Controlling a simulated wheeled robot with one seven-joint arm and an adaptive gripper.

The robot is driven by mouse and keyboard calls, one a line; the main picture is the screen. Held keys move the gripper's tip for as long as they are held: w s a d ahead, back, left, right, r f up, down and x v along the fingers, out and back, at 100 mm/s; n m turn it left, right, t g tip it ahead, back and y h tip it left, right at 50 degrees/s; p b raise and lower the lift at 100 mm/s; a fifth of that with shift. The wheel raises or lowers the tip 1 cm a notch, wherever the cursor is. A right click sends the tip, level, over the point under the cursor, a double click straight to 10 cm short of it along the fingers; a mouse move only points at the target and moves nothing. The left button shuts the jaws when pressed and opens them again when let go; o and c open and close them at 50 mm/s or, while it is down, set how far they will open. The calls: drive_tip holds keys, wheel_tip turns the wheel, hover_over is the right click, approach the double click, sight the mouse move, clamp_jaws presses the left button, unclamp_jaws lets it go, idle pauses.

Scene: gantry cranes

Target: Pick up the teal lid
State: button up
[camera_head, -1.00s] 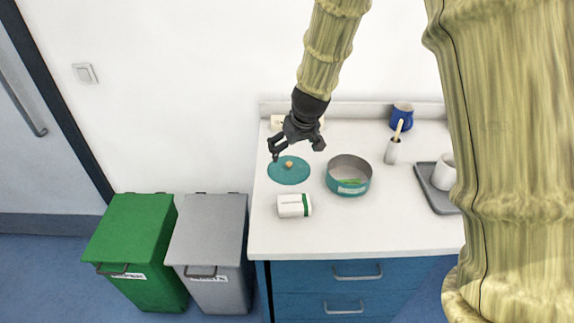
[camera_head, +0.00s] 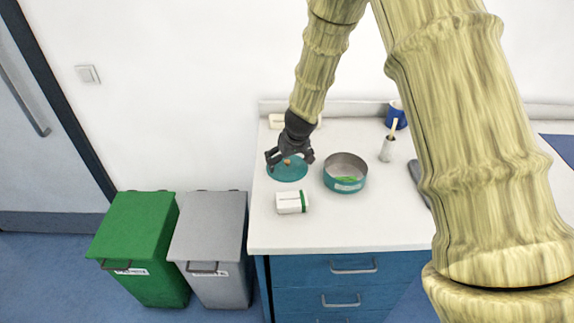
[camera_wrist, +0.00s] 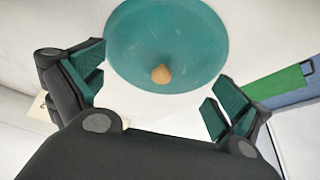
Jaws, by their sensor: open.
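The teal lid (camera_head: 284,174) is a flat round disc with a small tan knob, lying on the white counter at the left of the teal bowl. It also shows in the wrist view (camera_wrist: 165,35), with its knob near the lower edge. My gripper (camera_head: 287,165) is open and empty, just above the lid. In the wrist view its two fingers (camera_wrist: 160,95) are spread wide, one at each side, with the lid ahead between them. In the head view my gripper hides part of the lid's far side. I cannot tell the exact gap above the knob.
A white and green box (camera_head: 292,202) lies in front. A holder with a utensil (camera_head: 388,148) and a blue mug (camera_head: 396,117) stand at the back right. The counter front (camera_head: 330,235) is clear.

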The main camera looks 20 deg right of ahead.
drive_tip(key=shift+s, duration=0.2)
drive_tip(key=shift+w, duration=0.15)
drive_tip(key=shift+c, duration=0.2)
drive_tip(key=shift+f, duration=0.1)
drive_tip(key=c, duration=0.3)
drive_tip(key=shift+s, duration=0.2)
drive_tip(key=c, duration=1.3)
drive_tip(key=shift+c, duration=0.4)
